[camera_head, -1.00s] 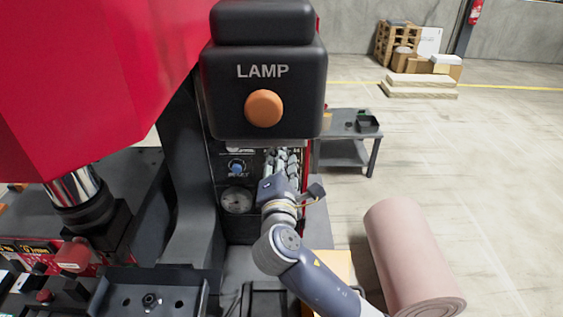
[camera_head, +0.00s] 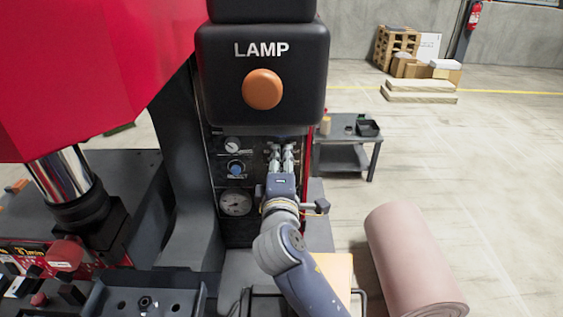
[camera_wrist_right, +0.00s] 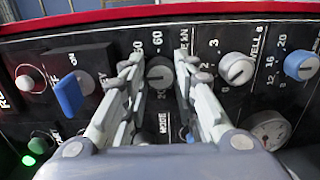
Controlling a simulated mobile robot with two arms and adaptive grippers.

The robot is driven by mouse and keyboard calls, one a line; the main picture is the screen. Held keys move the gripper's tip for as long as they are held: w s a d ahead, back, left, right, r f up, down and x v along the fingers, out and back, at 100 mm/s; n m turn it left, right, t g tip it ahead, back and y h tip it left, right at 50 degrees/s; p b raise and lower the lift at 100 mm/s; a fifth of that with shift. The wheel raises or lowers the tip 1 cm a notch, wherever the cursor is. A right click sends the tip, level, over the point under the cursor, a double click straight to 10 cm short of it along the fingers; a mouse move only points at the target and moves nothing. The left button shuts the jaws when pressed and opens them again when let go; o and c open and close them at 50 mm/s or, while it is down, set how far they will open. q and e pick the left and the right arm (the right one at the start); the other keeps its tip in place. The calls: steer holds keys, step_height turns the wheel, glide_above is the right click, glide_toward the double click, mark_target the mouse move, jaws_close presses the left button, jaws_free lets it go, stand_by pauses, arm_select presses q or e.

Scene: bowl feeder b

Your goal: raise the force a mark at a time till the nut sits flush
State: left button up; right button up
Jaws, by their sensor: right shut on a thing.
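The nut (camera_head: 145,303) looks like a small dark ring on the black fixture plate (camera_head: 185,305) at the lower left of the head view. Whether it sits flush is too small to tell. The press ram (camera_head: 68,185) is a shiny cylinder with a black end, left of the plate. My right gripper (camera_head: 281,150) reaches the control panel below the lamp box. In the right wrist view its fingers (camera_wrist_right: 158,65) are shut around a grey knob (camera_wrist_right: 160,74) with marks 50 and 60 beside it. My left gripper is not in view.
A white knob (camera_wrist_right: 236,69), a blue knob (camera_wrist_right: 301,66) and a blue switch (camera_wrist_right: 68,95) flank the held knob. The lamp box (camera_head: 262,60) overhangs the gripper.

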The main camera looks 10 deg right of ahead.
steer(key=shift+f, duration=0.15)
steer(key=o, duration=1.1)
steer(key=shift+s, duration=0.1)
steer(key=v, duration=1.2)
